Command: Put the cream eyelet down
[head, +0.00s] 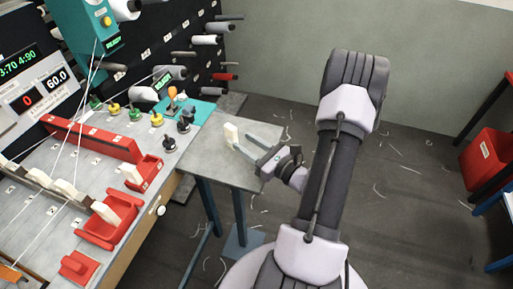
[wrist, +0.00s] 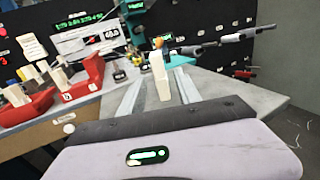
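The cream eyelet (head: 231,132) stands upright on the grey side table (head: 205,150), near its middle. In the wrist view the eyelet (wrist: 161,76) is between my two fingers, with a visible gap on each side of it. My gripper (head: 241,138) is open and low over the table, reaching in from the right with its fingertips around the eyelet. It also shows in the wrist view (wrist: 160,82). The fingers do not appear to touch the eyelet, and its foot is partly hidden.
To the left is the loom bench with red holders (head: 112,222) carrying other cream pieces, and taut white threads. A teal tray (head: 190,110) with small spools adjoins the table's back. A black peg wall (head: 165,55) stands behind. A red bin (head: 488,158) is far right.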

